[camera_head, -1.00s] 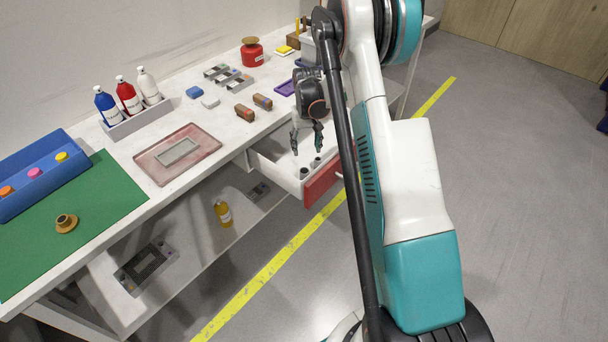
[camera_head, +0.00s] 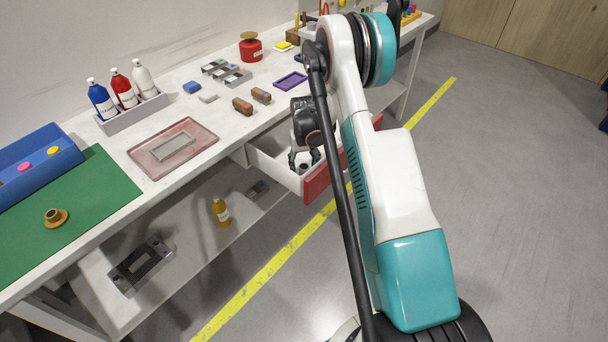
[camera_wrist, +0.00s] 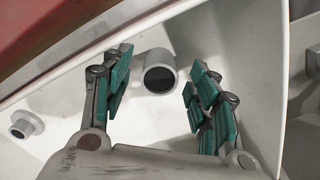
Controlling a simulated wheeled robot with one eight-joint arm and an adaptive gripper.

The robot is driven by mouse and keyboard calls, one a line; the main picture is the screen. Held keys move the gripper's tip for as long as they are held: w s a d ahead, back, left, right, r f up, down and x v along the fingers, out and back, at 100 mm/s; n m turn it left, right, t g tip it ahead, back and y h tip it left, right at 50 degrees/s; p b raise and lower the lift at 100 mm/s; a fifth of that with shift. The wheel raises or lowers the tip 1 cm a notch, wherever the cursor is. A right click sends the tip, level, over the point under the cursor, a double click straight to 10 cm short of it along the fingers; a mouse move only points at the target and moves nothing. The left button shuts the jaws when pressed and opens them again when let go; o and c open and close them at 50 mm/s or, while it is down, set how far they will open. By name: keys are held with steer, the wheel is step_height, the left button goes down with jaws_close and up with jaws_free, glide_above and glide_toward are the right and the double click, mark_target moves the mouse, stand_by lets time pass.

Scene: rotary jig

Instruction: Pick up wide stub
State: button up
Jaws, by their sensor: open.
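A grey, hollow, wide-looking stub (camera_wrist: 159,72) stands in the white drawer in the wrist view, with its dark opening facing the camera. My gripper (camera_wrist: 160,88) is open, with its teal-padded fingers on either side of this stub; I see gaps between pads and stub. A smaller-bored grey stub with a flange (camera_wrist: 26,125) sits at the left of the wrist view. In the head view my gripper (camera_head: 304,160) reaches down into the open drawer (camera_head: 268,166), and its fingers partly hide the stubs.
The drawer's red front (camera_head: 322,180) and white walls stand close around my gripper. On the bench above are brown blocks (camera_head: 243,106), a purple tray (camera_head: 290,81) and a pink tray (camera_head: 145,155). A yellow bottle (camera_head: 221,211) stands on the lower shelf.

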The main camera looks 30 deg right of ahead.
step_height(320, 180, down, 2)
steer(key=shift+r, duration=0.1)
steer(key=c, duration=1.2)
steer(key=shift+o, duration=0.2)
